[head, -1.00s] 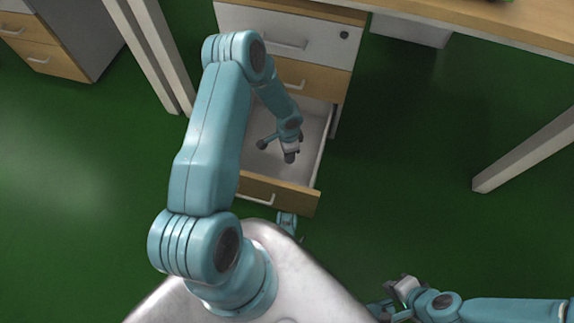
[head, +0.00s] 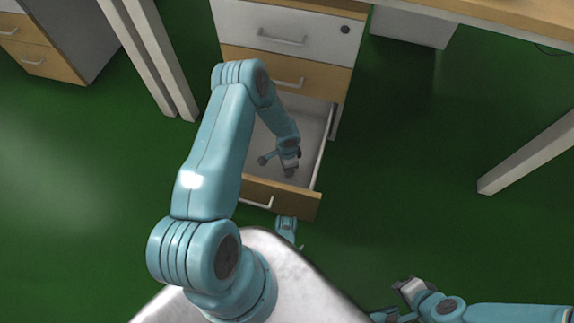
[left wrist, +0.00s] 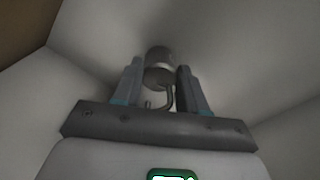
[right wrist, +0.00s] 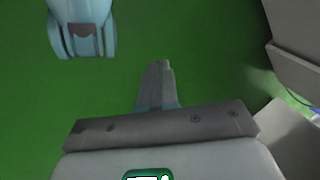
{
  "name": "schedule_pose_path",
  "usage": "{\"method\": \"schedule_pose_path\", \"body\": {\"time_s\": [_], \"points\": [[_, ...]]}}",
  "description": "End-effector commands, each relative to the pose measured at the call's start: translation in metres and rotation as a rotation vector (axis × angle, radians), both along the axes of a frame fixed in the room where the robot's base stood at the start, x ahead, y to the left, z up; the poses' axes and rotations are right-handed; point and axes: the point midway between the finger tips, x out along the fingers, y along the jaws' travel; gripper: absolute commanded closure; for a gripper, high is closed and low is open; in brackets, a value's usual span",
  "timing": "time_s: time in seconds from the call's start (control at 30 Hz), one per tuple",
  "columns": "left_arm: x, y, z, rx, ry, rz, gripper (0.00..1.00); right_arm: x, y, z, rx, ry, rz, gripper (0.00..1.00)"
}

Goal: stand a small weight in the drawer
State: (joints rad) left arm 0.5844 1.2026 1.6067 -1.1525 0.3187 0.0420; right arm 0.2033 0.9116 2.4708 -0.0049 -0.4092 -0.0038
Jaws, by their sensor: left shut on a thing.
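The small weight (left wrist: 158,62) is a grey metal cylinder with a hook, seen between the fingers of my left gripper (left wrist: 158,88) in the left wrist view. The left gripper is shut on it. In the head view my left gripper (head: 288,164) is inside the open bottom drawer (head: 285,198), over its pale interior. Whether the weight touches the drawer floor I cannot tell. My right gripper (right wrist: 157,82) is shut and empty, its fingers together over green floor. It also shows low right in the head view (head: 405,288), away from the drawer.
The cabinet's upper drawers (head: 285,35) are closed above the open one. A desk leg (head: 535,155) stands at the right and another cabinet (head: 50,40) at the far left. Green floor (head: 410,190) is clear right of the drawer.

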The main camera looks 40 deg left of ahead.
Motion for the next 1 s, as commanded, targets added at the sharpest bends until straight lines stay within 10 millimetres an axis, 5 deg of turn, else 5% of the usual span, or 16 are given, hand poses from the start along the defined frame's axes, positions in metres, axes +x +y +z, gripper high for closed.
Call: {"method": "schedule_pose_path", "body": {"time_s": [0.03, 0.07, 0.13, 0.53, 1.0], "points": [[0.0, 0.0, -0.002, 0.001, 0.0, 0.0, 1.0, 0.001, 0.0, -0.003, -0.001, -0.004, 0.0, 1.0], [0.0, 0.0, -0.002, 0.0, 0.0, 0.0, 0.55, 0.002, 0.0, -0.003, -0.001, -0.006, -0.001, 1.0], [0.0, 0.0, -0.001, 0.0, 0.0, 0.0, 0.33, 0.002, 0.0, -0.002, -0.001, -0.005, -0.001, 1.0], [0.0, 0.0, 0.009, 0.001, 0.0, 0.0, 0.33, -0.002, 0.0, 0.006, 0.002, 0.008, 0.001, 1.0], [0.0, 0.0, 0.108, 0.0, -0.001, 0.001, 0.33, -0.027, 0.006, 0.047, 0.017, 0.09, 0.018, 1.0]]}}
